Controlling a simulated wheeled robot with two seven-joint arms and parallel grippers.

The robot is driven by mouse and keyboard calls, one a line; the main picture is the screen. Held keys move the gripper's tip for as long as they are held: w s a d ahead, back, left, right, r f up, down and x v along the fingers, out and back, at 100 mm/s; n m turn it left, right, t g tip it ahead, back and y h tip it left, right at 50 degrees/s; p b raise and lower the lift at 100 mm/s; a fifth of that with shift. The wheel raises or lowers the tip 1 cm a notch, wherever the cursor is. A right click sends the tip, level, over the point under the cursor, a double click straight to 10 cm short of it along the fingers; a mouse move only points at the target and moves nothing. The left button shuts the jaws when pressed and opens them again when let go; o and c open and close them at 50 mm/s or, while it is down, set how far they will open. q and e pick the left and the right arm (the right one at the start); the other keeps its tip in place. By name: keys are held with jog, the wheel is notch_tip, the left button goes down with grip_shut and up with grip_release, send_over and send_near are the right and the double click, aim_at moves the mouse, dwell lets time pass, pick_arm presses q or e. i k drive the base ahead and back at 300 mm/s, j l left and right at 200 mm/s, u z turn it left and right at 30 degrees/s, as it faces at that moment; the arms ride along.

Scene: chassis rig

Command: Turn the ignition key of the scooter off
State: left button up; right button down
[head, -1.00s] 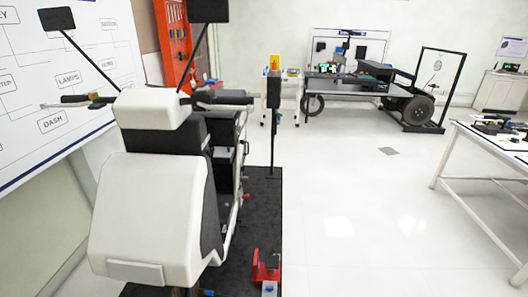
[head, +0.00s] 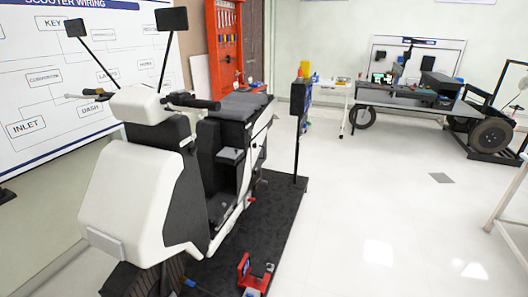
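The white and black scooter (head: 140,195) stands upright on a dark mat (head: 285,200) at the left of the head view, seen from its front side. Its handlebar (head: 190,102) has dark grips, and two mirrors rise above it. The ignition key cannot be made out from here. Neither of my grippers shows in the head view.
A red stand (head: 250,272) sits on the mat near the front wheel. A dark post (head: 299,115) stands at the mat's far corner. A wheeled chassis bench (head: 415,95) is at the back. A wiring board (head: 75,65) hangs at left. White floor at right is open.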

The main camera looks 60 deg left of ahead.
aim_at(192, 151)
jog(key=i+u, duration=0.25)
jog(key=i, duration=0.2)
jog(key=i+l+u, duration=0.1)
jog(key=i+u, duration=0.2)
jog(key=i+l+u, duration=0.25)
jog(key=i, duration=0.3)
jog(key=i+u, duration=0.8)
jog(key=i+l+u, duration=0.1)
jog(key=i+u, duration=0.15)
jog(key=u, duration=0.15)
jog(key=i+l+u, duration=0.25)
jog(key=u, duration=0.2)
jog(key=i, duration=0.1)
